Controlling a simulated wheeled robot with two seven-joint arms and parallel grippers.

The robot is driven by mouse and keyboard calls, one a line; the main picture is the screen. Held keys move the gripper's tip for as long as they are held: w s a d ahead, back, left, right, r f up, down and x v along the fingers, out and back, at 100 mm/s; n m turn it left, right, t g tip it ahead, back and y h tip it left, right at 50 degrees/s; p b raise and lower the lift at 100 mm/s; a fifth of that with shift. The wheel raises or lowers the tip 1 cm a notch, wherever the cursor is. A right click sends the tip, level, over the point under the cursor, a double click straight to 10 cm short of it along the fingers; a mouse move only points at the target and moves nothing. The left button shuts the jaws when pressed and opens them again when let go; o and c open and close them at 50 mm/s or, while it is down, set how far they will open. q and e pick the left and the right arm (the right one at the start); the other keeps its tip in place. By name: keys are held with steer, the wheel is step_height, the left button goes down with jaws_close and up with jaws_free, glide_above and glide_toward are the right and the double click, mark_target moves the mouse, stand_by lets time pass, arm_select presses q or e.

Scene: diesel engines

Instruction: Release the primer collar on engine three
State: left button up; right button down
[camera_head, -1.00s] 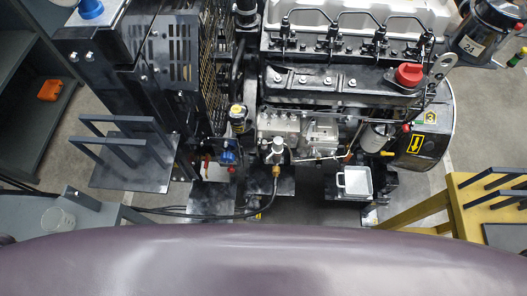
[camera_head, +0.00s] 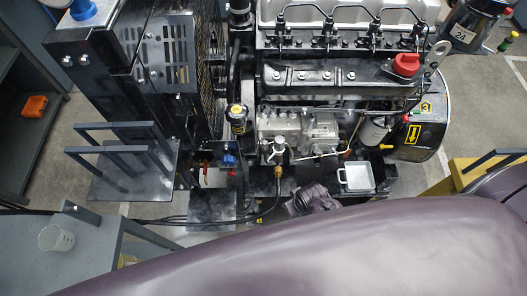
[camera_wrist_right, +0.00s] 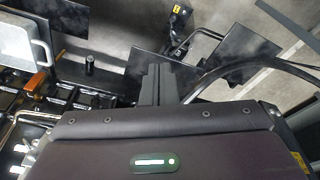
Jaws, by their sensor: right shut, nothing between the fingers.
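I cannot tell for sure which part is the primer collar. My right gripper (camera_wrist_right: 157,80) is shut and empty in the wrist view. In the head view, its purple-grey wrist end (camera_head: 314,198) shows to the right of and nearer than the brass fitting, apart from it. My left gripper is not in view.
A small white tray (camera_head: 357,178) sits right of my right wrist; it also shows in the wrist view (camera_wrist_right: 22,38). A clear cup (camera_head: 57,238) stands on the left bench.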

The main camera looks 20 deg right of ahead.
steer(key=w+a+r+n+t+p, duration=0.1)
steer(key=w+r, duration=0.2)
steer(key=r, duration=0.8)
steer(key=w+a+r+t, duration=0.1)
steer(key=w+r, duration=0.3)
steer(key=r, duration=0.7)
steer(key=n+g+y, duration=0.1)
steer(key=n+y, duration=0.1)
steer(key=n, duration=0.2)
glide_toward(276, 152)
steer(key=shift+a+r, duration=0.85)
steer(key=shift+a, duration=0.7)
steer(key=shift+s, duration=0.2)
steer(key=shift+f, duration=0.1)
steer(key=b+x, duration=0.3)
steer(key=x, duration=0.6)
steer(key=shift+f, duration=0.4)
